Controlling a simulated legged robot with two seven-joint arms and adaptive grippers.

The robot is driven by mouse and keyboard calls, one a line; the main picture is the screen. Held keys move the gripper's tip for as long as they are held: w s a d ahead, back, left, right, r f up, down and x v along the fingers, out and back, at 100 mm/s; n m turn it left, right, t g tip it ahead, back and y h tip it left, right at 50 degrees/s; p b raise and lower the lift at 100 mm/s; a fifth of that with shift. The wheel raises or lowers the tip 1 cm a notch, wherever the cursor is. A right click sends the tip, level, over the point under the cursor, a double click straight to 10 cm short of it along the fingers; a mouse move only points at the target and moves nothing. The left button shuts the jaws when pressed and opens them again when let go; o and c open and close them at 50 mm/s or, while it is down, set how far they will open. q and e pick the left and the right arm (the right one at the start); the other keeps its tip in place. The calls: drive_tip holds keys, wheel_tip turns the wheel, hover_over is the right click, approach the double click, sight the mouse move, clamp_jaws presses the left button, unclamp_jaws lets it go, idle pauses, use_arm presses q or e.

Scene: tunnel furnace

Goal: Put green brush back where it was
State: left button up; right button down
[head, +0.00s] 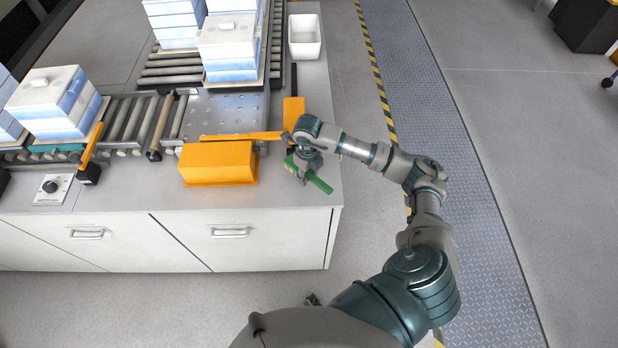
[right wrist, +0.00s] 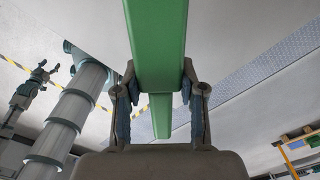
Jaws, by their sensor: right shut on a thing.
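The green brush (head: 319,183) is in my right gripper (head: 304,168), above the right end of the white counter in the head view. In the right wrist view the long green body of the brush (right wrist: 157,45) runs between the two fingers, which are shut on it. My gripper and wrist hide part of the brush in the head view. A gripper that looks like my left one (right wrist: 38,78) shows small at the left of the right wrist view; its finger state is unclear.
An orange box (head: 217,164) stands on the counter (head: 275,190), left of my right gripper. Another orange block (head: 293,110) is just behind it. A white tray (head: 304,37) is at the back right. Rollers (head: 125,118) carry stacked white-blue blocks (head: 57,102).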

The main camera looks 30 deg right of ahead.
sight(309, 179)
drive_tip(key=shift+d+f, duration=0.15)
drive_tip(key=shift+d, duration=0.2)
drive_tip(key=shift+f, duration=0.35)
wheel_tip(309, 179, down, 2)
drive_tip(key=shift+f+p, duration=0.15)
drive_tip(key=shift+p, duration=0.15)
drive_tip(key=shift+a+f, duration=0.15)
drive_tip(key=shift+a, duration=0.05)
drive_tip(key=shift+f, duration=0.15)
drive_tip(key=c, duration=0.7)
unclamp_jaws()
drive_tip(key=shift+d, duration=0.15)
wheel_tip(309, 179, up, 12)
drive_tip(key=shift+r+b, duration=0.15)
drive_tip(key=shift+b, duration=0.4)
